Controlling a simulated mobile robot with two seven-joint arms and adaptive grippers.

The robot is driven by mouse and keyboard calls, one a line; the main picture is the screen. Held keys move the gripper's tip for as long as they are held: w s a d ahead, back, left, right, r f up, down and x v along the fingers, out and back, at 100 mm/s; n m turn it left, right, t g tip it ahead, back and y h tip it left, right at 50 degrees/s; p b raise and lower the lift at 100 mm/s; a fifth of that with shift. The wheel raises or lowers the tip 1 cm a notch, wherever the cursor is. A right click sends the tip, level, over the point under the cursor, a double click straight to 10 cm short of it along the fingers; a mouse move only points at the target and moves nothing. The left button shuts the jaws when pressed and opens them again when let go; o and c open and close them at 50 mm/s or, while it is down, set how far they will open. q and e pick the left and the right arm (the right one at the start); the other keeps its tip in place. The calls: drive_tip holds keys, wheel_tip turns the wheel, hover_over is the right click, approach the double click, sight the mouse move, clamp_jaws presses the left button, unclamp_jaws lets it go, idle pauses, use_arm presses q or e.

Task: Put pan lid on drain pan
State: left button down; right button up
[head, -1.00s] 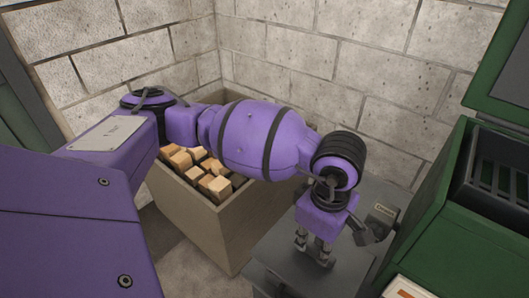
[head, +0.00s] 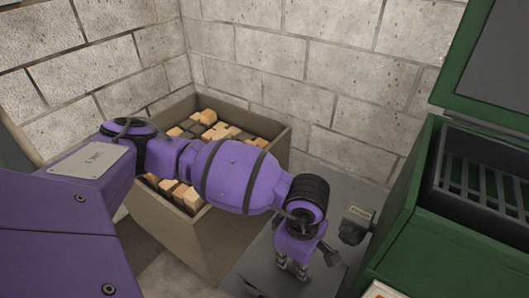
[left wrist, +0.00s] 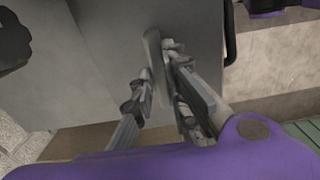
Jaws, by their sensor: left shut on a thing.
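My left gripper (head: 291,270) points down over a dark grey surface, low in the head view. In the left wrist view, its fingers (left wrist: 160,66) are shut on a thin, light grey upright piece (left wrist: 152,48). The piece may be the pan lid or its grip. I cannot tell its full shape, nor whether it touches the surface below. I cannot make out the drain pan for certain in either view. My right gripper is in neither view.
A tan bin (head: 222,246) with several wooden blocks stands left of my gripper. A dark grey fitting (head: 356,224) stands right of it. A green open-lidded machine (head: 402,212) with a dark grate (head: 484,188) is at the right. A block wall closes the back.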

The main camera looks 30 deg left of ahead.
sight(295, 263)
use_arm(q)
drive_tip(key=shift+w+f, duration=0.1)
drive_tip(key=shift+f, duration=0.05)
drive_tip(key=shift+f, duration=0.1)
drive_tip(key=c, duration=1.7)
unclamp_jaws()
drive_tip(key=shift+c, duration=0.2)
drive_tip(key=shift+r, duration=0.35)
wheel_tip(295, 263, up, 12)
drive_tip(key=shift+f, duration=0.2)
